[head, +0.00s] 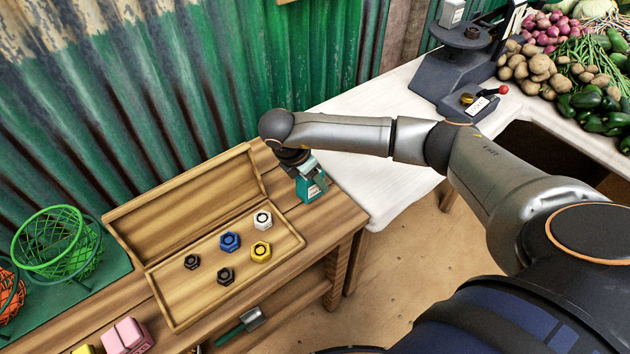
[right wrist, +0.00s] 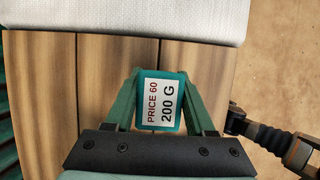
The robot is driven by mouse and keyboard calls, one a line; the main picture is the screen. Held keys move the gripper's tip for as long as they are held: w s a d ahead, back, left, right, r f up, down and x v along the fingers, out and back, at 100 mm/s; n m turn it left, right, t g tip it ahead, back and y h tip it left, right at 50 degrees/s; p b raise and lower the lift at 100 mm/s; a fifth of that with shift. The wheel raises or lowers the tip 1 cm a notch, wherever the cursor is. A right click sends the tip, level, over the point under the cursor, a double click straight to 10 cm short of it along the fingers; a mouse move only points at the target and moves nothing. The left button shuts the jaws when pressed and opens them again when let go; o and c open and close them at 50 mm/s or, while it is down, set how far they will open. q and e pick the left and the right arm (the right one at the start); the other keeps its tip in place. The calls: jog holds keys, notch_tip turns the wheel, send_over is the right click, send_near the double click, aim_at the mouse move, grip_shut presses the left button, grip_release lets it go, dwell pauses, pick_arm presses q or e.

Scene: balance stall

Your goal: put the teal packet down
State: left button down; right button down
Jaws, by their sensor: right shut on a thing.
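The teal packet (head: 308,190) is at the right end of the wooden table, right of the open wooden box. Its white label reads PRICE 60, 200 G in the right wrist view (right wrist: 160,103). My right gripper (head: 311,182) is shut on the packet, with one finger on each side of it. The packet is over the table planks; I cannot tell whether its underside touches the wood. My left gripper does not show.
The open wooden box (head: 290,243) holds several coloured nuts. A white-covered table (head: 375,180) with a scale (head: 455,80) and vegetables stands to the right. A green wire basket (head: 57,243) is at left. Bare planks (head: 335,222) lie around the packet.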

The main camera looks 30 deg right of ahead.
jog(key=shift+f, duration=0.8)
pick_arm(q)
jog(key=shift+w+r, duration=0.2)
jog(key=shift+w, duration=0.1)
pick_arm(e)
jog(key=shift+c, duration=1.2)
grip_release()
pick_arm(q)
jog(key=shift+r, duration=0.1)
pick_arm(e)
jog(key=shift+a+r, duration=0.1)
jog(key=shift+r, duration=0.2)
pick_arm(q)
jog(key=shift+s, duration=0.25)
pick_arm(e)
jog(key=v, duration=1.1)
jog(key=shift+r, duration=0.2)
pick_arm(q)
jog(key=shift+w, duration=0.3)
